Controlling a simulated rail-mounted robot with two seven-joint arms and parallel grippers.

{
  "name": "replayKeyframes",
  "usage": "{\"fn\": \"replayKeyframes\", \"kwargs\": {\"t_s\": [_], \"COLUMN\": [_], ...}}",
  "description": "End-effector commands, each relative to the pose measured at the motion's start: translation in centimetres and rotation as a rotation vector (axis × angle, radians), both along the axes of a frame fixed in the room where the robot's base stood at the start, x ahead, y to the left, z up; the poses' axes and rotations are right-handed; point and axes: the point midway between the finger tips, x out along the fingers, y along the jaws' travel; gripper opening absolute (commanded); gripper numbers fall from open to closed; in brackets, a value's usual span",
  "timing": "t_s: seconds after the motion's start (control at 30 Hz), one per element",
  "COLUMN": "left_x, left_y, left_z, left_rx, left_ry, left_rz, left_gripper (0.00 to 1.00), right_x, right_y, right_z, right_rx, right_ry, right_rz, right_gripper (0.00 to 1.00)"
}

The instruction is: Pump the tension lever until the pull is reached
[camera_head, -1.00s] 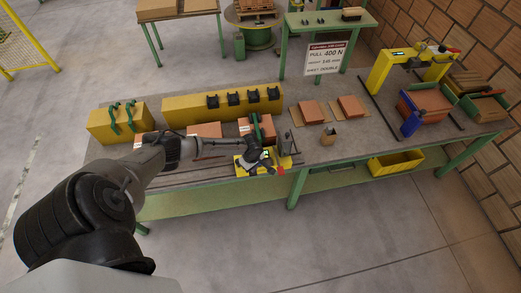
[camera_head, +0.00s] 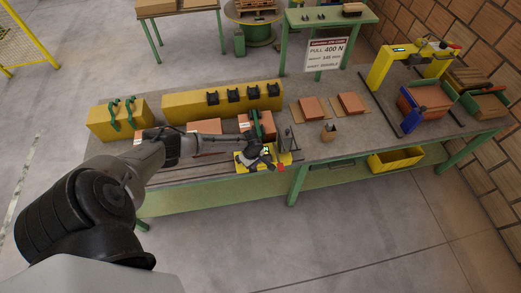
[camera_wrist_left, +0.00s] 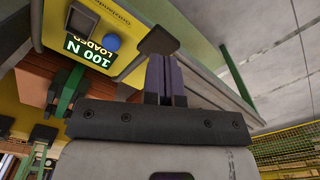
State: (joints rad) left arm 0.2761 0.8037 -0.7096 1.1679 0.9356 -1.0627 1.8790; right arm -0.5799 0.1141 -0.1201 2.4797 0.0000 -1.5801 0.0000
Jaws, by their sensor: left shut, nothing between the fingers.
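The yellow tensioning unit (camera_head: 242,166) sits at the bench's front edge, beside a strapped brick-coloured stack (camera_head: 267,127). In the left wrist view the unit's yellow panel (camera_wrist_left: 128,68) appears upside down, with a blue button (camera_wrist_left: 112,42) and a display (camera_wrist_left: 87,48) reading "100 N LOADED". My left gripper (camera_head: 263,161) is over the unit; its fingers are shut and empty in the left wrist view (camera_wrist_left: 166,75). A dark block (camera_wrist_left: 158,40) lies just past the fingertips; I cannot tell if it is the lever's end or if they touch. My right gripper is out of view.
A sign (camera_head: 325,55) reads "PULL 400 N". Yellow blocks (camera_head: 190,112) line the bench's back. Flat brick-coloured stacks (camera_head: 313,107) and a small box (camera_head: 328,132) lie to the right. A yellow gantry frame (camera_head: 381,68) stands farther right. A yellow bin (camera_head: 396,160) is below.

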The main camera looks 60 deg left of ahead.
Motion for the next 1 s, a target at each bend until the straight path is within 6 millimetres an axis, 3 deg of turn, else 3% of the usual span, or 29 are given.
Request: {"fn": "replayKeyframes", "kwargs": {"t_s": [0.83,1.0], "left_x": [0.0,0.0], "left_y": [0.0,0.1], "left_z": [-7.1,-6.7], "left_rx": [0.001,0.002], "left_ry": [0.001,0.000], "left_rz": [0.001,0.001], "left_gripper": [0.00,0.00], "right_x": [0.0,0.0], "right_y": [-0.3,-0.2], "right_z": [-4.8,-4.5], "right_rx": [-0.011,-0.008], "right_ry": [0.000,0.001], "right_rz": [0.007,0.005], "right_gripper": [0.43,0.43]}}
